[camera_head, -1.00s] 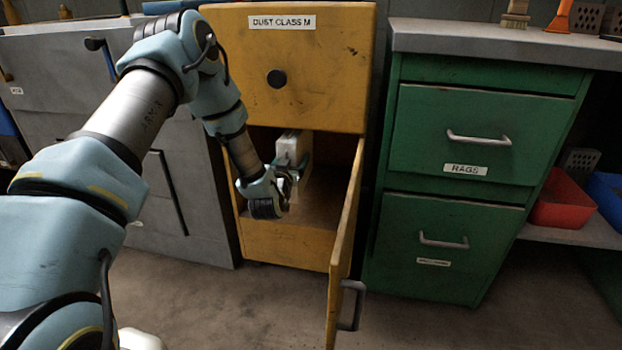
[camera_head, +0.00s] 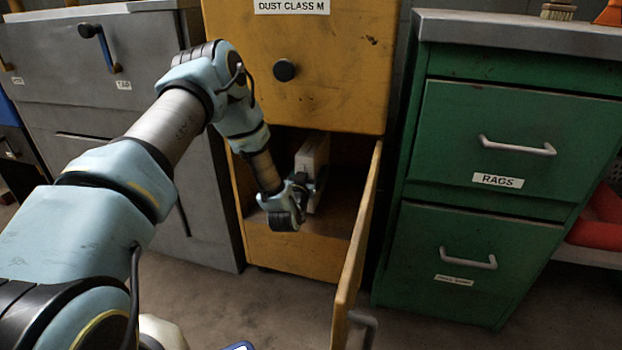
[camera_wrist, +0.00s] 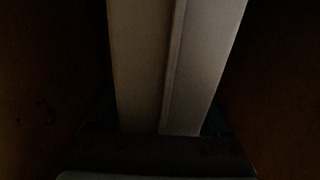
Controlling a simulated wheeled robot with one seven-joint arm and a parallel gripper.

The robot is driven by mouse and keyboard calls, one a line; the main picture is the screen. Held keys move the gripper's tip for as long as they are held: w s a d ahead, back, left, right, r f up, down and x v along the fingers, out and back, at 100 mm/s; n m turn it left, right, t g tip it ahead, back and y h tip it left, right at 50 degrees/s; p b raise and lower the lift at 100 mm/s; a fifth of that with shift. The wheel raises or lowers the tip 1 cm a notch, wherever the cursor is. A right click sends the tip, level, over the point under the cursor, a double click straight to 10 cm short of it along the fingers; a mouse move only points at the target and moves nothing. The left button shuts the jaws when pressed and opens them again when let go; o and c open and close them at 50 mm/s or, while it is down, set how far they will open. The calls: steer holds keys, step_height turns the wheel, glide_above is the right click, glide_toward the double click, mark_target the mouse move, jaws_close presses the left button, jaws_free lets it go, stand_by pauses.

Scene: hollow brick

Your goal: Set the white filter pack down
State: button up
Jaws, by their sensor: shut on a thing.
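The white filter pack (camera_head: 313,155) is a pale upright block inside the open lower compartment of the yellow cabinet (camera_head: 300,242). My gripper (camera_head: 300,187) is shut on its lower part from the front left, and the fingers are partly hidden by my wrist. In the wrist view the pack (camera_wrist: 150,60) fills the upper middle as two pale faces meeting at an edge. The wrist view is too dark to make out the fingers clearly. I cannot tell whether the pack's underside touches the compartment floor (camera_head: 335,220).
The yellow cabinet door (camera_head: 358,250) stands open to the right of the compartment, toward me. A drawer front (camera_head: 340,85) with a black knob closes the space above. A green drawer cabinet (camera_head: 490,150) stands to the right and a grey cabinet (camera_head: 125,100) to the left.

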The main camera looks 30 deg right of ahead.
steer(key=shift+f, duration=1.05)
steer(key=shift+f+b, duration=0.2)
steer(key=shift+b, duration=0.1)
steer(key=o, duration=1.3)
steer(key=shift+r, duration=0.3)
steer(key=p+v, duration=0.2)
steer(key=v, duration=1)
steer(key=shift+a+f+p, duration=0.1)
steer(key=shift+p, duration=0.3)
